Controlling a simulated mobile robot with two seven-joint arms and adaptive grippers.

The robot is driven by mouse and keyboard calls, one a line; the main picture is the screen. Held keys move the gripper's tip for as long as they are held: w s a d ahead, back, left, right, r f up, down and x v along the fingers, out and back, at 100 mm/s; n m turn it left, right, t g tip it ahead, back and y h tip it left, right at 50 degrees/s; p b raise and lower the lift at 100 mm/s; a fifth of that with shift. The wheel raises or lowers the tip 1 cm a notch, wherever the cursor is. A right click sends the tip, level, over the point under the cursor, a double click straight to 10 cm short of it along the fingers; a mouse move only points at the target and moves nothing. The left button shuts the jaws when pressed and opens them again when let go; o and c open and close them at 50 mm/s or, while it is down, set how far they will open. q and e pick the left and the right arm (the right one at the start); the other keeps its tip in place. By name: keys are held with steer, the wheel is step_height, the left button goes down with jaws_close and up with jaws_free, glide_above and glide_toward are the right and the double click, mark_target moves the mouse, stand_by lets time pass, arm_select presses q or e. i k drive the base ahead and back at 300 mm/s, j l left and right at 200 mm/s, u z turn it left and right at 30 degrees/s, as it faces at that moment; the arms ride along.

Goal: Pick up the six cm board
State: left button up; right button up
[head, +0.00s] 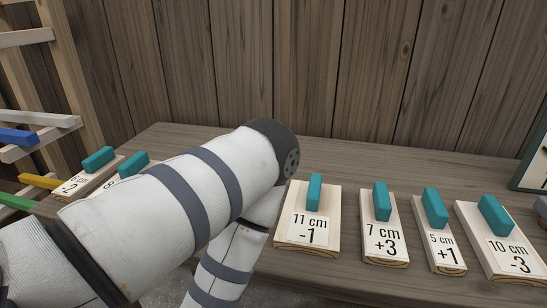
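Several wooden boards with teal handles lie on the wooden table (400,168). I cannot tell for certain which is the six cm board. Neither gripper is in view.
My bent left arm crosses the left and middle. A wooden rack with coloured bars, including a blue bar (18,138), stands at the left. A plank wall (300,70) closes the back. A green-framed panel (535,165) is at the right edge. The table's back strip is clear.

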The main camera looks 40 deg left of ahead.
mark_target(98, 166)
steer(key=u, duration=2.45)
